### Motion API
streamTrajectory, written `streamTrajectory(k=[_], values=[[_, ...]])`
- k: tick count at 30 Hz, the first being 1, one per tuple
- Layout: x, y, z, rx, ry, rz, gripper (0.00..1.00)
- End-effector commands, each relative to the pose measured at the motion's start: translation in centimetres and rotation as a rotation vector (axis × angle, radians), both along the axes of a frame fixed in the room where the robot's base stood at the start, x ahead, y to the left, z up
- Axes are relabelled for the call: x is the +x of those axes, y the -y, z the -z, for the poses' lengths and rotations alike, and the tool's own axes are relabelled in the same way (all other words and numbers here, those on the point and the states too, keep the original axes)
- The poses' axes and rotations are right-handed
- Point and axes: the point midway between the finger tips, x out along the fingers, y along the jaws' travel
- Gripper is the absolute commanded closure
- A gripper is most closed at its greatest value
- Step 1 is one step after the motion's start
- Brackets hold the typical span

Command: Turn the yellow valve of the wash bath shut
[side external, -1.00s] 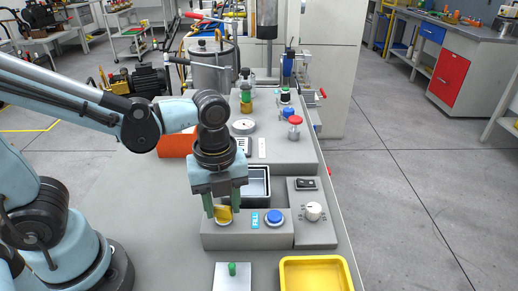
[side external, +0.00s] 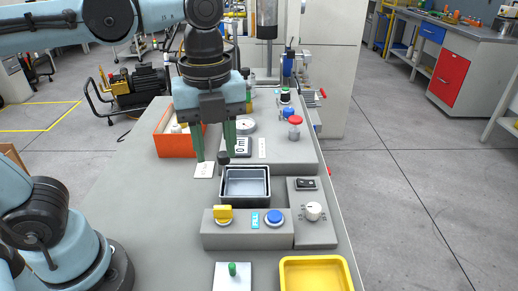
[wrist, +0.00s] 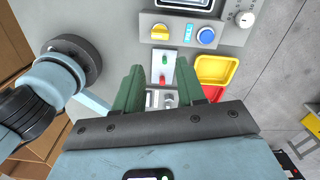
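The yellow valve (side external: 223,213) sits on the front grey block (side external: 249,236), left of a blue button (side external: 275,217). Its handle looks crosswise, running left to right. The wash bath (side external: 246,184), an open metal basin, stands just behind that block. My gripper (side external: 215,157) hangs above and behind the valve, at the bath's back left, with its two green fingers apart and nothing held. In the wrist view my gripper (wrist: 160,78) is open, and the yellow valve (wrist: 160,32) lies ahead of the fingertips, apart from them.
A white dial (side external: 313,211) is on the block at right. A yellow tray (side external: 316,276) and a plate with a green knob (side external: 232,270) lie in front. An orange bin (side external: 172,142) stands behind left. The table left of the bath is clear.

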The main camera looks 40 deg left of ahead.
Motion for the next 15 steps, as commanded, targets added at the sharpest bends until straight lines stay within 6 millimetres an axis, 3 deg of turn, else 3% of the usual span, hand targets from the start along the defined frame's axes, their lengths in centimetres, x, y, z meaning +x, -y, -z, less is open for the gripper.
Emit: streamTrajectory(k=[5,15], values=[[0.0,0.0,-4.0,0.0,0.0,-0.015,0.61],[0.0,0.0,-3.6,0.0,0.0,-0.598,0.61]])
